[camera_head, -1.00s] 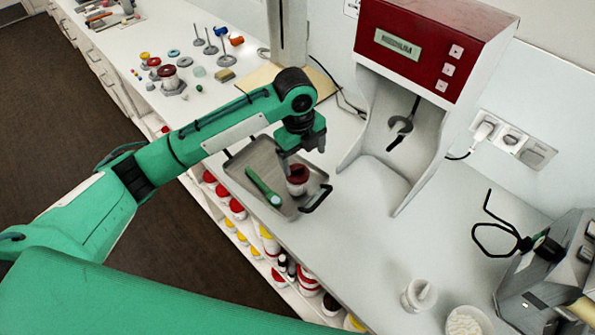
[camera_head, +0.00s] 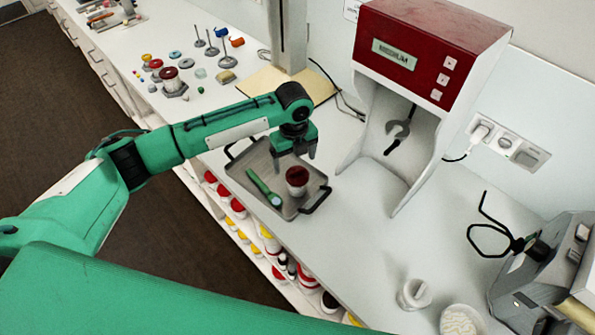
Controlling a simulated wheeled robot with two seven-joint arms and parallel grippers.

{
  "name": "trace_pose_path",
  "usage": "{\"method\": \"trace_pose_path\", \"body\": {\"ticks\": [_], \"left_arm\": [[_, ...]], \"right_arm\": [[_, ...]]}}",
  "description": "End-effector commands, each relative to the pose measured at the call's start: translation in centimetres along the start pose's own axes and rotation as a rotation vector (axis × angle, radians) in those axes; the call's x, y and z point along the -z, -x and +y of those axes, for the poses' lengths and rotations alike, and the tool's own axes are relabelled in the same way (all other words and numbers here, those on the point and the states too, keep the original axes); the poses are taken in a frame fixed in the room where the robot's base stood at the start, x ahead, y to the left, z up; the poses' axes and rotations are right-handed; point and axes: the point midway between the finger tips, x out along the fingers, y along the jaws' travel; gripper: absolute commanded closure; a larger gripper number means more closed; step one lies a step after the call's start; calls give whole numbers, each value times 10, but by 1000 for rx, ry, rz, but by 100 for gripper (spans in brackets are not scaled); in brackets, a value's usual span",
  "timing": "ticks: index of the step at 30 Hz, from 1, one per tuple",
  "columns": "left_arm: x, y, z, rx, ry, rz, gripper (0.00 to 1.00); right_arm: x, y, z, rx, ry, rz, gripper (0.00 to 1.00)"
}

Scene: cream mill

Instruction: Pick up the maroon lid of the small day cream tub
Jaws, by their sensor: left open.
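A small white tub with a maroon lid (camera_head: 297,175) stands upright in a grey tray (camera_head: 238,172) on the white counter. The lid sits on top of the tub. My left gripper (camera_head: 294,163) is open, pointing down, above and slightly behind the tub in the picture. Its fingers look empty and apart from the lid, though the exact gap is hard to tell. My right gripper is not in view.
A green tool (camera_head: 264,188) lies in the tray left of the tub. A red and white mixing machine (camera_head: 425,60) stands to the right. A white jar (camera_head: 414,293) and a white dish (camera_head: 462,320) stand at the front right.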

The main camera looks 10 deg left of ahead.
Motion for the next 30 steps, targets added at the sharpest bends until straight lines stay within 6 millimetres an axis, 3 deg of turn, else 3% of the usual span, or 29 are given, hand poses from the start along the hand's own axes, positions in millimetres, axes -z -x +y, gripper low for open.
{"method": "trace_pose_path", "body": {"ticks": [13, 22, 28, 30], "left_arm": [[4, -46, -7, -2, 1, 1, 14], [4, -53, -7, 0, 0, -1, 14], [4, -53, -7, 0, 0, -1, 54], [4, -53, -7, 0, 0, -1, 57]], "right_arm": [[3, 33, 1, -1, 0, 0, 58], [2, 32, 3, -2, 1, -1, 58], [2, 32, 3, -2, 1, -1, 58], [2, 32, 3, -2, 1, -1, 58]]}}
